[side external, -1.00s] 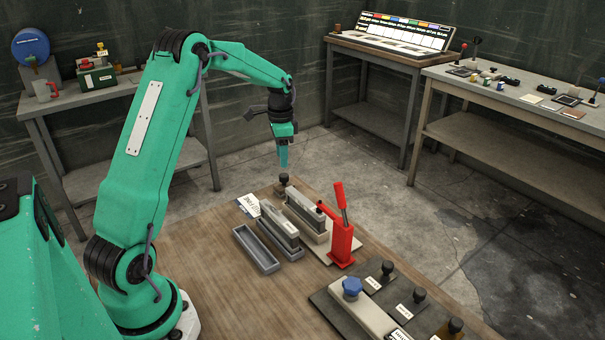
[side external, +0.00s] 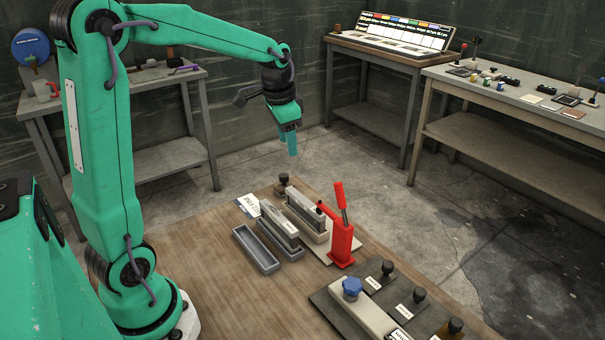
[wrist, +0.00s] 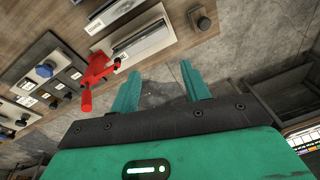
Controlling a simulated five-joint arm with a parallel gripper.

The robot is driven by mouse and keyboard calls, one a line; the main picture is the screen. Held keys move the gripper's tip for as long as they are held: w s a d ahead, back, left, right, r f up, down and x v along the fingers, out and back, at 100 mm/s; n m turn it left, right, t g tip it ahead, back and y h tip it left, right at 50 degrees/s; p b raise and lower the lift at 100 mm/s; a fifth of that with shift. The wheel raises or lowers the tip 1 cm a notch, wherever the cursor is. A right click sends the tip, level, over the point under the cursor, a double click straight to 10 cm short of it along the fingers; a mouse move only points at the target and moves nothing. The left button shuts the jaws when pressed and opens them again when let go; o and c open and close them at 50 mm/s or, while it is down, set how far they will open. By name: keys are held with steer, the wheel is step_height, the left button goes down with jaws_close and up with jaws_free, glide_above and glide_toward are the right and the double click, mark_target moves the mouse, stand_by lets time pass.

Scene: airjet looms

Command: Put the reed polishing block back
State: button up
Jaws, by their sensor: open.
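My gripper (side external: 292,144) hangs in the air above and behind the far edge of the wooden bench, over the floor. In the wrist view its two green fingers (wrist: 161,88) are apart with nothing between them. A pale narrow block (side external: 279,222) sits in a grey tray on the bench; I cannot tell for certain that it is the reed polishing block. An empty grey tray (side external: 240,237) lies to its left. To its right, a clamp fixture with a long pale bar (side external: 306,213) has a red toggle clamp (side external: 341,240) at its near end.
A black knob (side external: 284,179) stands at the fixture's far end. A dark plate (side external: 330,303) with a blue knob (side external: 352,286) and several black-knobbed pieces lies at the front right. A small white label card (side external: 248,205) lies behind the trays. The left part of the bench is clear.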

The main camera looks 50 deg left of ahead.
steer(key=s+d+r+n+t, duration=0.1)
steer(key=s+d, duration=0.5)
steer(key=s, duration=0.3)
steer(key=s+d+r+n+t, duration=0.1)
steer(key=s+d+t, duration=0.1)
steer(key=s+d, duration=0.5)
steer(key=shift+s+r+n+t+h, duration=0.2)
steer(key=shift+s+n+t+h, duration=0.15)
steer(key=shift+s, duration=0.65)
